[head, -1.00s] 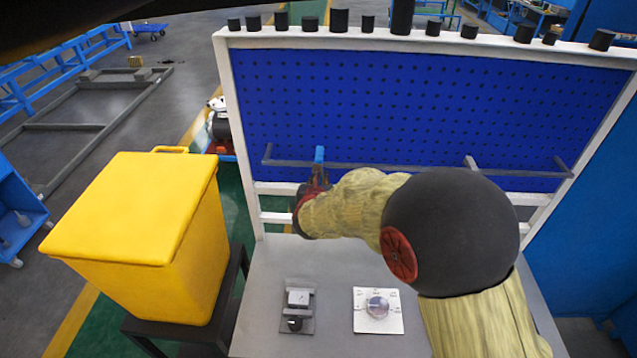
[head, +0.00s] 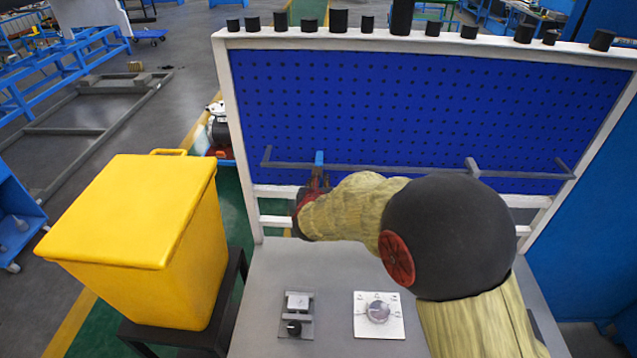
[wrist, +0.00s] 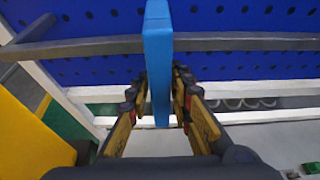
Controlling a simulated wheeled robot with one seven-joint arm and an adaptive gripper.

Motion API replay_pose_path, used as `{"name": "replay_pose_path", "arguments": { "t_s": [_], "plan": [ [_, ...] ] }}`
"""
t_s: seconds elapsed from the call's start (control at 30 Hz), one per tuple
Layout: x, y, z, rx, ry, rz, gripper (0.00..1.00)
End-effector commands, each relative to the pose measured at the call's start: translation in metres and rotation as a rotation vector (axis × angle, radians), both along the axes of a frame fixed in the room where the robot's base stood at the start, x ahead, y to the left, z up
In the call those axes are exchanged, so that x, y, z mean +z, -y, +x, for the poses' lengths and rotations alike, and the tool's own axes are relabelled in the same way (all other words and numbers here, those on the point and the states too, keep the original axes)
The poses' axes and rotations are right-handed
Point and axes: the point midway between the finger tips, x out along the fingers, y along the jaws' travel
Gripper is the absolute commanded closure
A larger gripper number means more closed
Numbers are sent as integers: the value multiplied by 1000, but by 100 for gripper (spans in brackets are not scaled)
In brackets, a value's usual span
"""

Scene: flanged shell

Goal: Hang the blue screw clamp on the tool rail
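The blue screw clamp (wrist: 158,62) stands upright in the middle of the wrist view, crossing in front of the grey tool rail (wrist: 85,47). In the head view only the clamp's blue top (head: 319,158) shows, at the left part of the rail (head: 400,169). My gripper (wrist: 160,98) has one finger on each side of the clamp's blue bar, close against it, and appears shut on it. In the head view my gripper (head: 316,183) is just below the rail, partly hidden by my arm. I cannot tell whether the clamp rests on the rail.
The rail runs along a blue pegboard (head: 420,110) in a white frame, with upturned end pieces and a bracket toward the right. A grey bench (head: 265,270) carries a small metal fixture (head: 297,312) and a white plate with a dial (head: 378,314). A yellow bin (head: 150,220) stands left.

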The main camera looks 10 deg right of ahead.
Motion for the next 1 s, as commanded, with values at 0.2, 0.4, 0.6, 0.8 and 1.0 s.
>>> {"name": "replay_pose_path", "arguments": {
  "t_s": [0.2,0.4,0.6,0.8,1.0],
  "plan": [
    [-1,0,0,0,-2,0,64],
    [-2,0,-1,0,-3,0,63],
    [-1,-2,-5,0,-4,0,63],
    [11,-10,-30,2,-2,0,63],
    [28,-23,-66,2,0,2,63]
  ]
}}
